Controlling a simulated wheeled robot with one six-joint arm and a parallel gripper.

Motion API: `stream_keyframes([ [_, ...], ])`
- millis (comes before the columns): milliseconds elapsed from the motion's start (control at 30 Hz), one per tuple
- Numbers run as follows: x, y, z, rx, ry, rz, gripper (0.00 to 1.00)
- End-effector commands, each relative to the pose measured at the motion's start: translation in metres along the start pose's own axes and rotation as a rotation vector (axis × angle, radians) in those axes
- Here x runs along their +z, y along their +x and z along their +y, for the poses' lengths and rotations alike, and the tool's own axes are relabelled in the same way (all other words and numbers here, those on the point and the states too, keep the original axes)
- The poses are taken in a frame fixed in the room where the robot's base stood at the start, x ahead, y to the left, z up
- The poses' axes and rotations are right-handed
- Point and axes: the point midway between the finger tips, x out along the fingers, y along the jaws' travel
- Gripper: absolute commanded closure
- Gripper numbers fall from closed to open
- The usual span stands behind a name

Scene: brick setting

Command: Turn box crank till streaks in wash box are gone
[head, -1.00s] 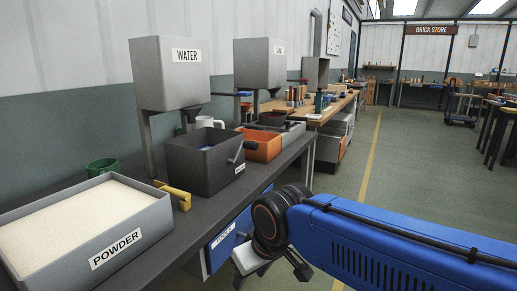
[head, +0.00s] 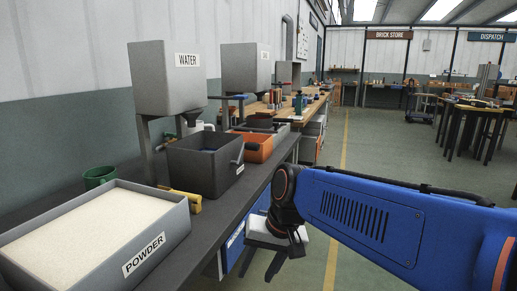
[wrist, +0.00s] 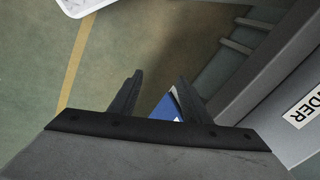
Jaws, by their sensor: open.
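A dark grey wash box (head: 203,165) stands on the bench under the grey water tank (head: 168,88). Its crank (head: 238,152) sticks out on the right side as a dark handle. My gripper (head: 262,262) hangs in front of the bench edge, low and apart from the box. In the wrist view my gripper (wrist: 158,95) has its two dark fingers spread with nothing between them; the floor and a blue panel lie beyond.
A grey powder tray (head: 160,240) sits at the near bench end, with a green cup (head: 99,177) and a yellow object (head: 186,199) beside it. An orange bin (head: 258,148) stands past the wash box. The aisle floor (head: 390,165) on the right is open.

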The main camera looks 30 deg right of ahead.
Motion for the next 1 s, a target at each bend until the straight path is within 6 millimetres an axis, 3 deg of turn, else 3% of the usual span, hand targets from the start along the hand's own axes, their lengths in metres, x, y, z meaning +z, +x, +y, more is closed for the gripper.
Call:
stream_keyframes([
  [267,-0.030,-0.006,-0.019,-0.112,0.324,-0.113,0.57],
  [467,-0.078,-0.019,-0.035,-0.259,0.672,-0.238,0.57],
  [767,-0.177,-0.056,-0.033,-0.529,1.151,-0.433,0.57],
  [1000,-0.266,-0.100,0.008,-0.794,1.464,-0.598,0.57],
])
